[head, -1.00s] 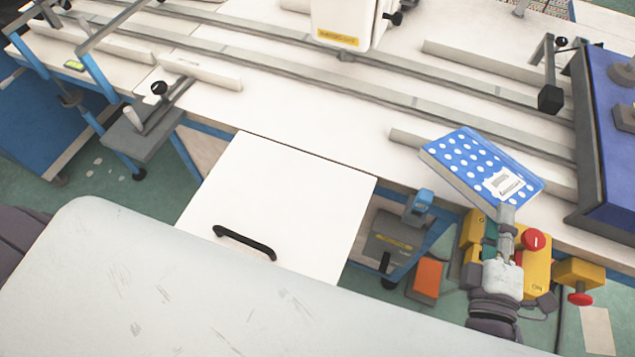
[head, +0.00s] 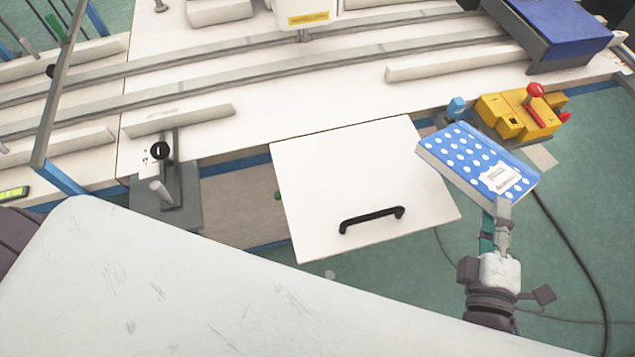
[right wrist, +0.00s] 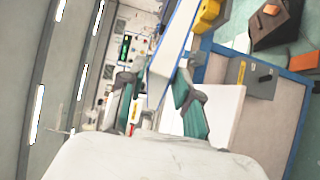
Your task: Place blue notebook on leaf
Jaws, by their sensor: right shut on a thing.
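The blue notebook (head: 478,160) has white dots and a pale label. My right gripper (head: 502,207) is shut on its near edge and holds it in the air. The notebook shows nearly edge-on between the fingers in the right wrist view (right wrist: 174,42). The leaf (head: 350,180), which I take to be the white panel with a black handle, projects from the front of the bench. In the head view the notebook appears to the right of the leaf, overlapping its right edge. The height between them is hard to tell. My left gripper is not in view.
The long white bench (head: 240,75) carries metal rails. A yellow control box with red buttons (head: 505,115) is mounted behind the notebook. A grey clamp plate with a black knob (head: 165,195) is left of the leaf. The leaf's top is bare except for its handle.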

